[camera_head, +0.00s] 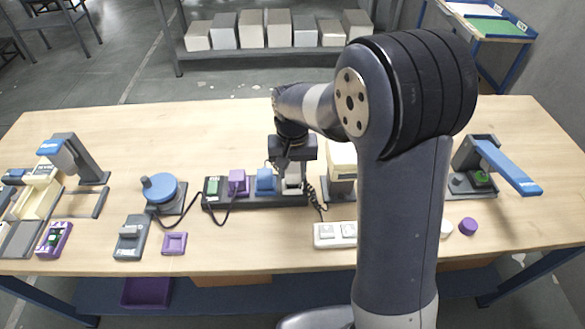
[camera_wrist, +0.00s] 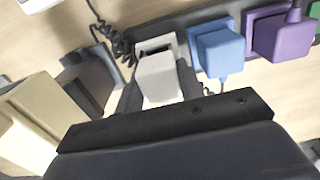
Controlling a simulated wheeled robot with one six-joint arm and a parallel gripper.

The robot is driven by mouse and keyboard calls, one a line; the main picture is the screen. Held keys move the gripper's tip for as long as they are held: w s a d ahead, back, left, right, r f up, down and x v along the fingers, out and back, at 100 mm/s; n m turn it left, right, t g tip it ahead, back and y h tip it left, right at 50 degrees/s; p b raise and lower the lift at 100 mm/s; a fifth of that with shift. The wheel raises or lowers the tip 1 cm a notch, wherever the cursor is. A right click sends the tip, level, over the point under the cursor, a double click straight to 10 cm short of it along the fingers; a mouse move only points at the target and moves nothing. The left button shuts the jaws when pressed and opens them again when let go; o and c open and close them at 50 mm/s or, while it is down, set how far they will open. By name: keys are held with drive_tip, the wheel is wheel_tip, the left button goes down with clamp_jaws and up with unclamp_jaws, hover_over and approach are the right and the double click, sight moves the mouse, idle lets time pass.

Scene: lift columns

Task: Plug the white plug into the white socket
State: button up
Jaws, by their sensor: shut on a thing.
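The white plug (camera_wrist: 160,80) is between the fingers of my gripper (camera_wrist: 160,92) in the wrist view. My gripper is shut on it. The white socket (camera_wrist: 152,42) is at the end of a dark power strip (camera_wrist: 205,17), right beyond the plug. A dark slot shows on the socket's face, above the plug, so the plug does not cover all of it. How deep the plug sits, I cannot tell. In the head view my gripper (camera_head: 292,160) points down over the right end of the strip, with the white plug (camera_head: 293,180) below it.
A blue plug (camera_wrist: 217,48) and a purple plug (camera_wrist: 283,35) sit beside the white one; a green socket (camera_head: 212,187) is at the far end. A cream-topped device (camera_head: 342,160) stands close to the right. A white double-switch block (camera_head: 335,234) lies in front. A coiled black cord (camera_wrist: 122,47) runs nearby.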

drive_tip(key=shift+f+b, duration=0.55)
drive_tip(key=shift+f, duration=0.25)
idle(0.4)
drive_tip(key=o, duration=1)
drive_tip(key=shift+o, duration=0.4)
drive_tip(key=shift+o, duration=0.5)
drive_tip(key=shift+r+p, duration=2.8)
drive_tip(key=shift+r, duration=0.8)
drive_tip(key=shift+f, duration=0.2)
